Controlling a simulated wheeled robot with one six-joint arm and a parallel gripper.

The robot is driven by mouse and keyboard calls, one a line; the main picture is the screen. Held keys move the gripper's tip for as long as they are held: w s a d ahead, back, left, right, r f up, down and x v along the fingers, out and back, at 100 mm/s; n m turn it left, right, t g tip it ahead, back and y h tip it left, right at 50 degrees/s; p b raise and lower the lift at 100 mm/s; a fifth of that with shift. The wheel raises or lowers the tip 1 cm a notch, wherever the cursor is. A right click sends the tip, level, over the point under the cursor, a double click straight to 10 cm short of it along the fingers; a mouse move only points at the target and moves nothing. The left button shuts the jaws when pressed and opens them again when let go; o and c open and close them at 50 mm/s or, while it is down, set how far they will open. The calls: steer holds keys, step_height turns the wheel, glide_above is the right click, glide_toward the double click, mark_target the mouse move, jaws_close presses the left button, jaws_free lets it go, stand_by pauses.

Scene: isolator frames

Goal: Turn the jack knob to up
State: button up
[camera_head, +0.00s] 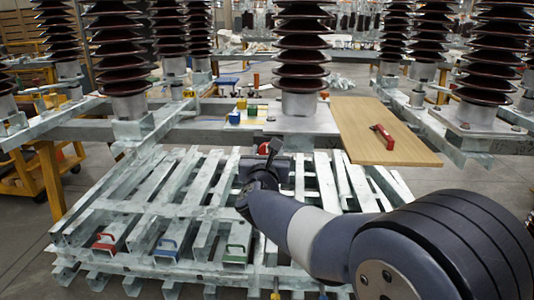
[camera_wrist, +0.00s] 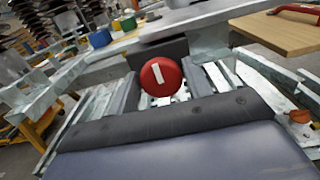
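A round red knob (camera_wrist: 161,77) with a white bar mark shows in the wrist view. The bar stands nearly upright, its top tilted slightly left. My gripper (camera_wrist: 160,80) has its two dark fingers apart, one at each side of the knob, with narrow gaps showing. I cannot tell whether the knob lies between the fingertips or just beyond them. In the head view my gripper (camera_head: 273,150) is at the far side of the slatted metal stack, near the grey beam, and the arm and gripper mostly hide the knob there.
A wooden board (camera_head: 362,120) with a red-handled tool (camera_head: 383,136) lies right of my gripper. Small coloured blocks (camera_head: 235,117) sit on the beam to the left. Brown ribbed insulators (camera_head: 302,50) stand behind. Handled pieces (camera_head: 104,244) lie on the metal stack (camera_head: 120,205).

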steer(key=c, duration=0.6)
steer(key=shift+o, duration=0.2)
